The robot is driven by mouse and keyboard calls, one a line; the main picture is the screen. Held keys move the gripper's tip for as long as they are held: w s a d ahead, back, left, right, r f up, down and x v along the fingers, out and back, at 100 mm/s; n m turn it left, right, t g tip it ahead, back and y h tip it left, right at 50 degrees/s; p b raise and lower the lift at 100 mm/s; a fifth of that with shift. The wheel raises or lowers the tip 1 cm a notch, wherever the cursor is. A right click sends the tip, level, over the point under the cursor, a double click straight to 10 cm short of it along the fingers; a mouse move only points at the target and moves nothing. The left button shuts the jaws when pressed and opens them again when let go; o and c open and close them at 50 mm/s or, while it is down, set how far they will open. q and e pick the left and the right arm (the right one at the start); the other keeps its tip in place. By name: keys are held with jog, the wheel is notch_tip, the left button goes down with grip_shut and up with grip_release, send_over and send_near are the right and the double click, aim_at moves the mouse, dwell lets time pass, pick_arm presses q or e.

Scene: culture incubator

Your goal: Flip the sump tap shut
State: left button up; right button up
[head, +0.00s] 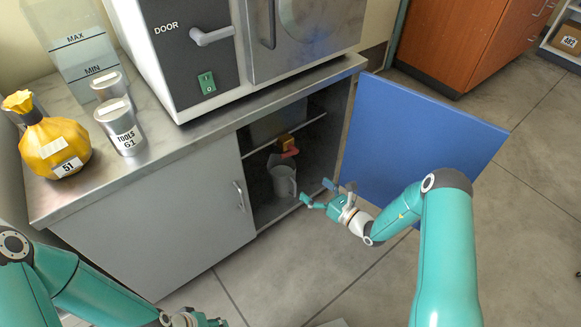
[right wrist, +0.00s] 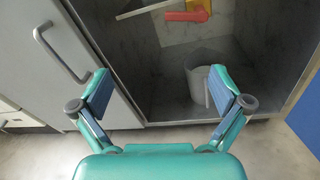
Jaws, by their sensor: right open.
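The sump tap shows inside the open cupboard as a brass-yellow body (head: 286,142) with a red lever (head: 290,153). In the right wrist view the red lever (right wrist: 187,16) lies roughly level, with the yellow body (right wrist: 199,6) at the top edge. A grey-white jug (head: 283,181) stands on the cupboard floor below the tap; it also shows in the right wrist view (right wrist: 199,85). My right gripper (head: 328,193) is open and empty in front of the cupboard opening, apart from the tap. My left gripper (head: 200,320) is at the bottom edge, partly cut off; its jaws are unclear.
The blue cupboard door (head: 410,135) stands open to the right of my right gripper. The grey closed door (head: 165,215) with its handle is on the left. A shelf edge (head: 262,147) crosses inside the cupboard. The incubator (head: 200,60) stands on the worktop above.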

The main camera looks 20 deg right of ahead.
aim_at(291, 155)
jog(key=shift+m+t+h, duration=0.7)
jog(key=shift+m+h, duration=0.1)
jog(key=d+b+x, duration=0.1)
jog(key=x, duration=0.4)
jog(key=d+b+x, duration=0.1)
jog(key=b+x, duration=0.1)
jog(key=x, duration=0.4)
jog(key=w+d+b+x, duration=0.1)
jog(key=b+x, duration=0.1)
jog(key=x, duration=0.4)
jog(key=shift+f, duration=0.15)
pick_arm(q)
notch_tip(291, 155, down, 6)
jog(key=shift+f, duration=0.15)
pick_arm(e)
jog(key=c, duration=1.1)
jog(key=shift+o, duration=0.2)
jog(key=shift+f+n+b, duration=0.25)
jog(key=shift+n+b, duration=0.3)
jog(key=shift+n, duration=0.55)
pick_arm(q)
jog(key=shift+f, duration=0.4)
pick_arm(e)
jog(key=shift+n, duration=0.5)
